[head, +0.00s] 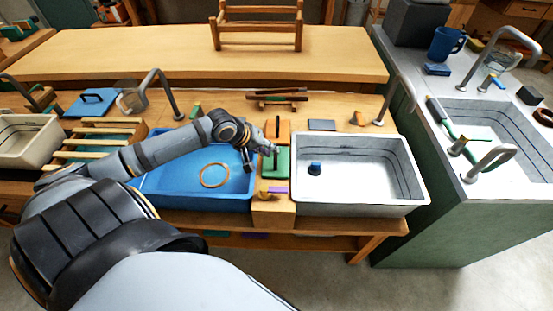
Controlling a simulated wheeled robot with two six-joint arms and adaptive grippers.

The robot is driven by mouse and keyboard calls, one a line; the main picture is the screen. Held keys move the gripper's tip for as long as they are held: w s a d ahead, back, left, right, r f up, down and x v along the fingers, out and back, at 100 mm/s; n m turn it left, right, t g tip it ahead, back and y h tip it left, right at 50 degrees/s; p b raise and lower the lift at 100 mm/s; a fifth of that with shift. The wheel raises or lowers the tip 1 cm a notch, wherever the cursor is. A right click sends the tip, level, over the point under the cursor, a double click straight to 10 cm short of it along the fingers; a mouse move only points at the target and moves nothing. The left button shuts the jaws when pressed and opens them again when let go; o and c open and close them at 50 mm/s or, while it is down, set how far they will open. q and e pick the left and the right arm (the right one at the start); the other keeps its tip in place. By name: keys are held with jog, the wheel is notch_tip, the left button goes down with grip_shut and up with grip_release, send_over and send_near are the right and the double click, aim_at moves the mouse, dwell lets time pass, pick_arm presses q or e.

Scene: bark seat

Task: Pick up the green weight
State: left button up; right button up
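The green weight, as far as I can tell, is the green block (283,167) on the narrow wooden strip between the blue basin and the white basin. My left gripper (269,150) is at the block's upper left, close over it, and covers part of it. The fingers are small and dark here, so I cannot tell whether they are open or shut, or whether they touch the block. My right gripper is not in view.
A blue basin (150,184) holding a tan ring (215,175) lies left, under my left arm. A white basin (408,203) with a small blue object (314,168) stands right. An orange block (284,131) is behind the green block; yellow (267,190) and purple (279,190) pieces are in front.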

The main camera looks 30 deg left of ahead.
pick_arm(q)
jog(key=b+x, duration=0.2)
jog(key=x, duration=0.3)
jog(key=shift+w+a, duration=0.1)
jog(key=shift+a, duration=0.05)
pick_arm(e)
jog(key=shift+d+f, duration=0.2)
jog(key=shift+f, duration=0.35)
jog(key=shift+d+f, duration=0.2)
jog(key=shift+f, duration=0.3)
pick_arm(q)
grip_shut()
